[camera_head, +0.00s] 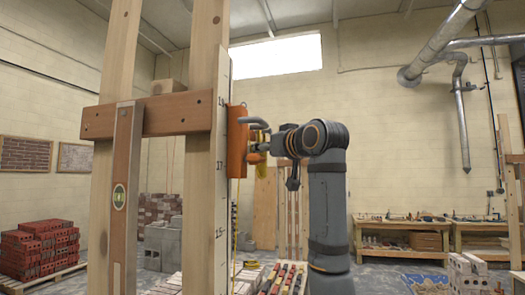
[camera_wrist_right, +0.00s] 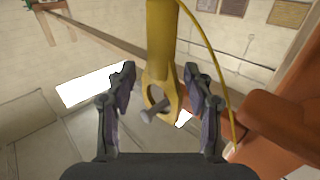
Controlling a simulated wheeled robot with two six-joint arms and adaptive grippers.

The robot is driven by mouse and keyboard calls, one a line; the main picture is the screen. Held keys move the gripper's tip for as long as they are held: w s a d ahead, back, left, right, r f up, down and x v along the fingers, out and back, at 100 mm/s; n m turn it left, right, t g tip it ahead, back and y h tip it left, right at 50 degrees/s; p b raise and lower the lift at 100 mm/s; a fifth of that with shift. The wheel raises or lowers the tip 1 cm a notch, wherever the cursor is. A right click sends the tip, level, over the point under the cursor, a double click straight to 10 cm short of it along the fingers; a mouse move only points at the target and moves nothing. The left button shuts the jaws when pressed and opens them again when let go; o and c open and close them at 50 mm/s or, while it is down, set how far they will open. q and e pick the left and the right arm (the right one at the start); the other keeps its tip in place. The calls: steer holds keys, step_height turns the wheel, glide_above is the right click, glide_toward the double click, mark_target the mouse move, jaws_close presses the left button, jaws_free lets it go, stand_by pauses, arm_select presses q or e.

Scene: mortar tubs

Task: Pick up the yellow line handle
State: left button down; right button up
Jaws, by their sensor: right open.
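The yellow line handle (camera_wrist_right: 162,45) hangs between my fingers in the right wrist view. Its lower end has a ring-shaped eye with a grey peg (camera_wrist_right: 155,112) at it. A thin yellow line (camera_wrist_right: 217,60) curves down on the right of it. My right gripper (camera_wrist_right: 160,82) is open, with one finger on each side of the handle and a visible gap to both. In the head view the handle (camera_head: 263,139) is a small yellow patch, partly hidden by my right gripper (camera_head: 268,141), beside an orange block (camera_head: 237,142) on the post. My left gripper is not in view.
The orange block, also on the right in the right wrist view (camera_wrist_right: 285,110), is close to my gripper. Tall wooden posts (camera_head: 202,150) with a crosspiece (camera_head: 160,113) and a spirit level (camera_head: 121,190) stand on the left. Workbenches (camera_head: 400,222) stand along the back wall.

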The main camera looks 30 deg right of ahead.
steer(key=shift+w+f, duration=0.1)
steer(key=shift+w, duration=0.05)
steer(key=shift+c, duration=0.2)
steer(key=c, duration=0.5)
jaws_close()
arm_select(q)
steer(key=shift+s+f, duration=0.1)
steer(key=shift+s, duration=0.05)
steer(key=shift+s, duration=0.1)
